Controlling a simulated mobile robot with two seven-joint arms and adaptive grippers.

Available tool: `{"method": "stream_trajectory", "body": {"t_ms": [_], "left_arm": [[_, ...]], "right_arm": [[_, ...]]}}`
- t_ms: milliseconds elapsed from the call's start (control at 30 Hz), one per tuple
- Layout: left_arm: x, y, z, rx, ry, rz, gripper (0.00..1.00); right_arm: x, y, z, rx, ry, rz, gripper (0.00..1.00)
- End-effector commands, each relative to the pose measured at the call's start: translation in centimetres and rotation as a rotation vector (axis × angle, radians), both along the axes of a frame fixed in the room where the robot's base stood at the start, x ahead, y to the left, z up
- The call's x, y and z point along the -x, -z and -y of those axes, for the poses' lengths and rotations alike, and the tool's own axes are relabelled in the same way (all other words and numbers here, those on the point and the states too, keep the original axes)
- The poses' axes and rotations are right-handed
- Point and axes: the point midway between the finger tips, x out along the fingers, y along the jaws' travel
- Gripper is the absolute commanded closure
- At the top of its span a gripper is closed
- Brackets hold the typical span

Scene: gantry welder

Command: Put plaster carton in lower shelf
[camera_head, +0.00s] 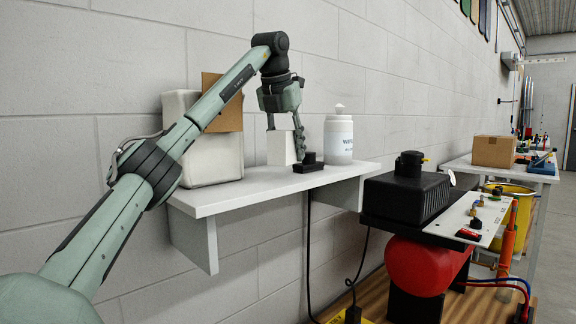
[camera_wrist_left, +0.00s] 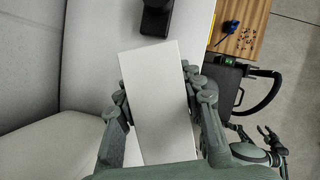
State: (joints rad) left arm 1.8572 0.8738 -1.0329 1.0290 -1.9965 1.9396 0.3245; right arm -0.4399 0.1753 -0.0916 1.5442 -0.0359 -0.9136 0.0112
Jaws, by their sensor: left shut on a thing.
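The plaster carton, a plain white box (camera_head: 282,148), is upright at the white wall shelf (camera_head: 262,189), between a large pale container and a white bottle. I cannot tell whether its base touches the shelf. My left gripper (camera_head: 286,136) reaches down from above and is shut on the carton. The left wrist view shows the carton (camera_wrist_left: 160,100) between the fingers of my left gripper (camera_wrist_left: 163,98). My right gripper (camera_wrist_left: 268,138) shows small at the lower right of the left wrist view; its fingers are too small to judge. Only one wall shelf shows.
A pale container (camera_head: 215,158) and a brown cardboard piece (camera_head: 222,103) stand left of the carton. A black plug-like item (camera_head: 308,164) and a white bottle (camera_head: 338,138) are close on its right. A black machine (camera_head: 405,197) with a red tank (camera_head: 425,265) stands beyond the shelf.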

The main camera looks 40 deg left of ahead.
Motion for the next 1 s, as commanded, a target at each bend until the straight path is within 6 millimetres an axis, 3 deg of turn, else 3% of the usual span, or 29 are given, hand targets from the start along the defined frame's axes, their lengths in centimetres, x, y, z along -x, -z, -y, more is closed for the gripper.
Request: {"method": "stream_trajectory", "body": {"t_ms": [200, 633, 667, 700, 800, 1000], "left_arm": [[0.1, 3.3, -0.1, -0.001, 0.000, -0.004, 0.91], [0.0, 4.1, 0.0, 0.001, 0.000, -0.002, 0.91], [0.0, 4.0, 0.0, 0.000, 0.000, -0.001, 0.59], [0.0, 4.0, 0.0, 0.000, 0.000, -0.001, 0.54], [0.0, 4.0, 0.0, 0.001, 0.000, -0.002, 0.42], [0.0, 4.0, 0.0, 0.001, 0.000, -0.002, 0.42]], "right_arm": [[-0.1, -0.2, 0.1, 0.001, -0.002, 0.006, 0.60], [0.0, 0.1, 0.4, 0.006, -0.003, 0.003, 0.60], [0.0, 0.0, 0.4, 0.006, -0.003, 0.003, 0.60], [-0.1, 0.0, 0.4, 0.006, -0.002, 0.003, 0.60], [-0.3, -0.1, 0.4, 0.006, -0.003, 0.006, 0.60], [-0.7, -0.3, 0.3, 0.005, -0.003, 0.013, 0.60]]}}
